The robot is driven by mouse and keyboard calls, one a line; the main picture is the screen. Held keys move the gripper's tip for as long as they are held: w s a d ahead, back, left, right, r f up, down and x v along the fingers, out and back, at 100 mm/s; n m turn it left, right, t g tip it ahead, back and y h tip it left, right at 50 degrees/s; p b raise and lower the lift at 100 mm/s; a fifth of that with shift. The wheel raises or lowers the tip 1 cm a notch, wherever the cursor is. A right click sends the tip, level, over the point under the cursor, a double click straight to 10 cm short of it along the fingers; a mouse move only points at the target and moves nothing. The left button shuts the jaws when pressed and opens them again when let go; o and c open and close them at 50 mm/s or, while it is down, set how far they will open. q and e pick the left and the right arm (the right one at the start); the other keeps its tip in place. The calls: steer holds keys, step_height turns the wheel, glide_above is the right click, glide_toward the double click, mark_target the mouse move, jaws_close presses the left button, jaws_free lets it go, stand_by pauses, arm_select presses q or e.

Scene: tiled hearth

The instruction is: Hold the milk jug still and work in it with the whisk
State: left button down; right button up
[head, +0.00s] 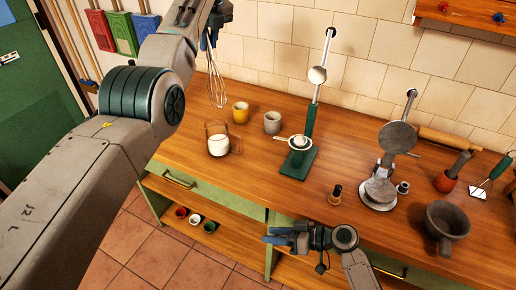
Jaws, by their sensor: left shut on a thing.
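The milk jug (218,145) looks like a clear glass jug with white milk in it. It stands upright near the left end of the wooden counter. My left gripper (220,14) is at the top of the head view, shut on the whisk (215,82). The whisk hangs with its wire loops down, above and behind the jug in the picture and apart from it. My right gripper (276,236) is low in front of the counter edge, apart from the jug. Its fingers point left, and their gap is too small to judge.
A yellow mug (241,112) and a grey mug (272,122) stand behind the jug. A green press (299,160) stands to its right. Further right are a metal press (380,190), a rolling pin (450,140) and a dark mortar (447,220).

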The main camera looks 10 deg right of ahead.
step_height(320, 180, up, 9)
steer(key=s+a+n+g+y, duration=0.1)
steer(key=s+a+n+y, duration=0.1)
steer(key=n, duration=0.1)
steer(key=n+t+h, duration=0.7)
steer(key=n+t, duration=0.1)
steer(key=n, duration=0.1)
glide_toward(235, 136)
steer(key=x, duration=1)
steer(key=shift+w, duration=0.15)
steer(key=shift+a, duration=0.1)
jaws_close()
steer(key=shift+f, duration=0.1)
